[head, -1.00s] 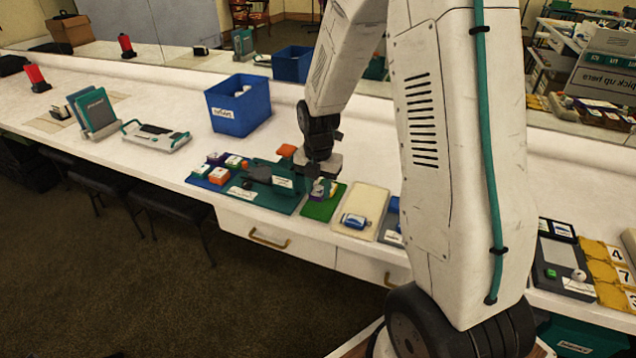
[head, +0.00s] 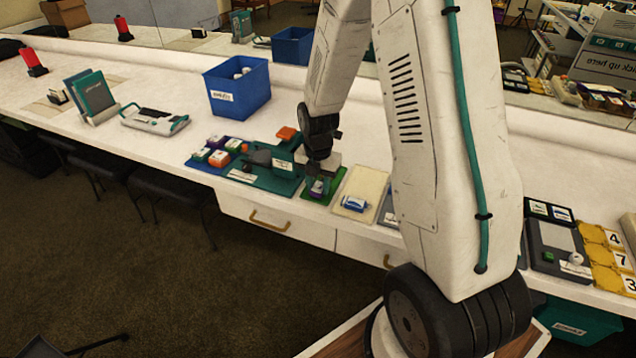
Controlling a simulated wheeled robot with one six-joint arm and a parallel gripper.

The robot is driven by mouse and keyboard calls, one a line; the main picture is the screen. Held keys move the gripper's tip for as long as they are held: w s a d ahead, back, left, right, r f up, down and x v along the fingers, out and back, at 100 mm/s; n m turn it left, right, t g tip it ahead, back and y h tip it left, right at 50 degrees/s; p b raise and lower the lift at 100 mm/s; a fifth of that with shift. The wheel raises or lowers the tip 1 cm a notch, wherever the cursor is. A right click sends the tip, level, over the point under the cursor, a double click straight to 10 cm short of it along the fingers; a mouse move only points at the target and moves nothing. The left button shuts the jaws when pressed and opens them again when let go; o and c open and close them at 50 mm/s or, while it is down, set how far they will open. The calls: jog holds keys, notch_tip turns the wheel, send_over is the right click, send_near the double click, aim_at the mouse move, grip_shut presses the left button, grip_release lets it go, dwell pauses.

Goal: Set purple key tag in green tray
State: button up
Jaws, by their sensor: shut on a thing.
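The purple key tag (head: 317,188) is small, with a pale face, and shows between the fingertips of my gripper. My gripper (head: 318,184) points down and is shut on the tag, low over the green tray (head: 337,184). The green tray is a small flat tray on the white counter, between the teal board and a cream tray. Whether the tag touches the tray floor cannot be told at this size. My gripper and arm hide part of the tray's back.
A cream tray (head: 365,182) holding a blue and white item lies just right. A blue bin (head: 240,97) with white balls stands behind. The counter's front edge is close.

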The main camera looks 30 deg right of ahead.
jog(key=o, duration=1.1)
jog(key=shift+r, duration=0.15)
notch_tip(320, 180, up, 8)
jog(key=shift+f, duration=0.2)
